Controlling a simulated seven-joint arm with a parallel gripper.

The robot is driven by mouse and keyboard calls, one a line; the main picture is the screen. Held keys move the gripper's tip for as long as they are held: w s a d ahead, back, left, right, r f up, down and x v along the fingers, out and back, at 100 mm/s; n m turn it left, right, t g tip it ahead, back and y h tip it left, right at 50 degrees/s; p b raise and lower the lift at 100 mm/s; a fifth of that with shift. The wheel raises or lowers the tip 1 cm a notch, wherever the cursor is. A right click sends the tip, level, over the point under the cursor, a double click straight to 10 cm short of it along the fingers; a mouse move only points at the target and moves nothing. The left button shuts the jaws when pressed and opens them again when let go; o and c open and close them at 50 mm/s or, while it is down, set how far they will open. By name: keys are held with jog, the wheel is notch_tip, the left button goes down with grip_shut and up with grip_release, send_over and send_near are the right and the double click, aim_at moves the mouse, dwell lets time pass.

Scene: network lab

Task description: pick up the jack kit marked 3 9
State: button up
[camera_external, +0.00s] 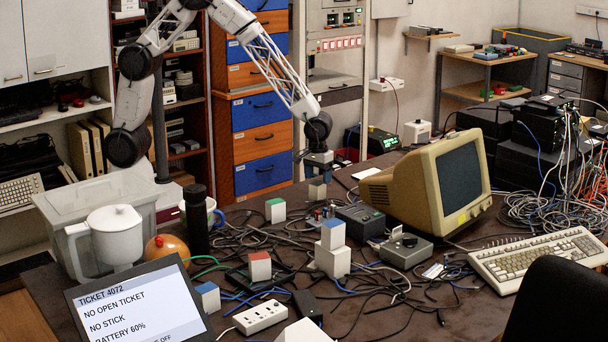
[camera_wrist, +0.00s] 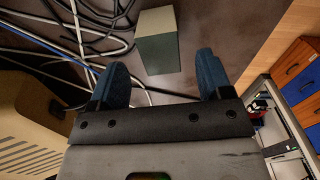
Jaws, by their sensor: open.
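My gripper (camera_external: 318,172) is open and points down over the back part of the dark table. In the wrist view its two blue fingertips (camera_wrist: 164,72) are apart with nothing between them. A small box with a grey-green face and a beige side (camera_wrist: 158,42) lies just past the gap. It seems to be the small box under my gripper in the external view (camera_external: 317,191). Other small white boxes have a green top (camera_external: 275,210), a red top (camera_external: 260,266) and blue tops (camera_external: 207,297), (camera_external: 333,234). I cannot read the marking 3 9 on any of them.
A beige monitor (camera_external: 375,192) stands right of my gripper. Tangled cables (camera_external: 370,285) cover much of the table. A black bottle (camera_external: 196,220), a white jug (camera_external: 115,240) and a ticket screen (camera_external: 135,305) are at left. A keyboard (camera_external: 540,260) is at right.

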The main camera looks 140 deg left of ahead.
aim_at(318, 183)
jog(key=shift+f, duration=0.15)
jog(key=shift+f, duration=2.45)
jog(key=c, duration=1.1)
jog(key=shift+o, duration=0.2)
jog(key=shift+r, duration=0.15)
